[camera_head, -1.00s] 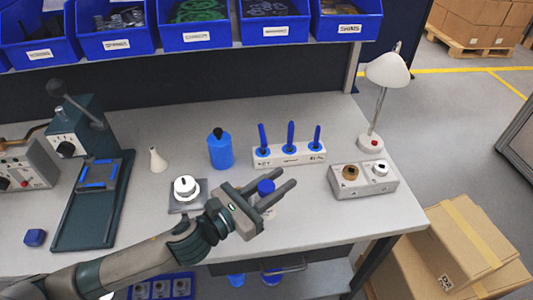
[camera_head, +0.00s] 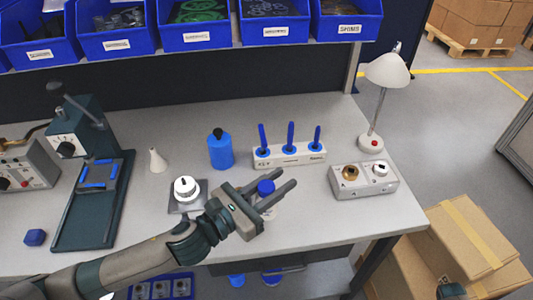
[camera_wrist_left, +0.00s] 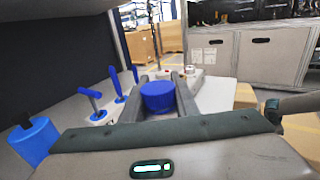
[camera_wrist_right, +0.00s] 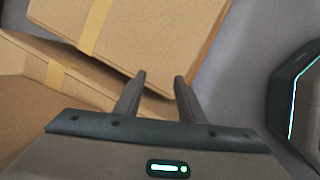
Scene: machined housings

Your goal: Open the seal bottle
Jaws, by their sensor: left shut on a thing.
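A small bottle with a blue cap (camera_head: 266,187) stands near the front edge of the bench. A pale part shows below the cap, mostly hidden by my gripper. My left gripper (camera_head: 280,191) is shut on this capped bottle, with a finger on each side of it. In the left wrist view the ribbed blue cap (camera_wrist_left: 158,97) sits between the two fingers. I cannot tell whether the cap is loose on the bottle. My right gripper (camera_wrist_right: 158,80) is open and empty over cardboard boxes in the right wrist view.
A blue bottle with a black top (camera_head: 220,150), a white nozzle bottle (camera_head: 157,160) and a rack of blue-handled tools (camera_head: 290,155) stand behind. A two-knob box (camera_head: 364,180) and lamp (camera_head: 370,142) are at right. Cardboard boxes (camera_head: 465,245) stand beside the bench.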

